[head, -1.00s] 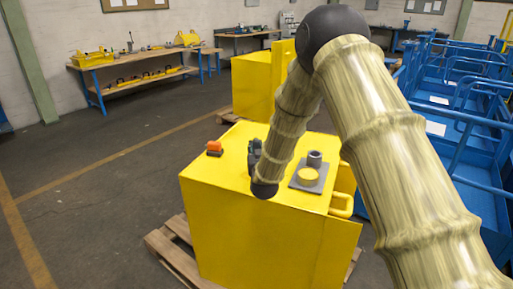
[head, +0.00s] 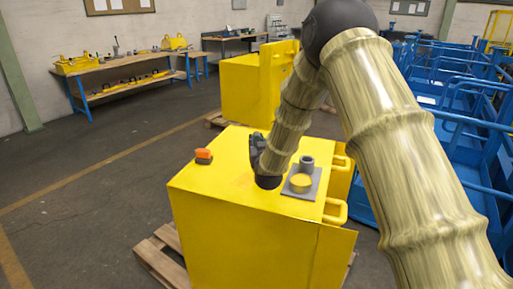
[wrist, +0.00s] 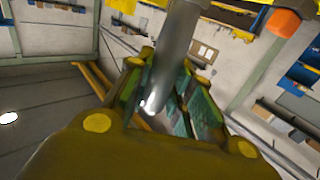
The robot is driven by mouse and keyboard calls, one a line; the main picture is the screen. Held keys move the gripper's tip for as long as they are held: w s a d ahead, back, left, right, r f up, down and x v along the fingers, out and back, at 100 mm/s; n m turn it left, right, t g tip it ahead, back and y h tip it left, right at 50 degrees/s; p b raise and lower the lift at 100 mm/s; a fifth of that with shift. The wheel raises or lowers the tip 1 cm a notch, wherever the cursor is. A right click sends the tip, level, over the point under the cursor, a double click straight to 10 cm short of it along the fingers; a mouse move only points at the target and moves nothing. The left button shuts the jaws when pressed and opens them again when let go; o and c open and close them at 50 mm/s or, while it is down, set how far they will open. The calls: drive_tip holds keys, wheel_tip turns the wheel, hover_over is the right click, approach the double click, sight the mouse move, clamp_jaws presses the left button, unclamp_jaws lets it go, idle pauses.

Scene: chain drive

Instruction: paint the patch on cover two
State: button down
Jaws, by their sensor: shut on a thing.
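The near yellow box (head: 240,240) has a flat yellow top with a faint orange-tinted area (head: 238,182); I cannot tell which cover is number two. My gripper (head: 256,147) is a dark shape above that top, left of the grey tray. In the wrist view my gripper (wrist: 165,90) is shut on a grey rod-like tool (wrist: 178,50); its working end is not clear. On the grey plate (head: 290,191) are a round yellow-topped pot (head: 300,183) and a grey cup (head: 306,163). An orange block with a dark base (head: 204,156) lies at the top's left edge.
A second yellow box (head: 245,90) stands behind on a pallet. Yellow handles (head: 336,211) stick out on the near box's right. Blue railings (head: 470,140) fill the right side. A workbench (head: 120,75) stands at the back left, with open floor before it.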

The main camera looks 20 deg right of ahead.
sight(256, 132)
wheel_tip(256, 132, up, 2)
drive_tip(key=shift+w+r+p, duration=0.1)
drive_tip(key=shift+r+p, duration=0.1)
drive_tip(key=shift+p, duration=0.25)
drive_tip(key=shift+r+p, duration=0.4)
drive_tip(key=shift+r, duration=0.85)
drive_tip(key=shift+r+p, duration=0.3)
drive_tip(key=shift+p, duration=1.2)
drive_tip(key=p, duration=0.4)
drive_tip(key=shift+p, duration=0.4)
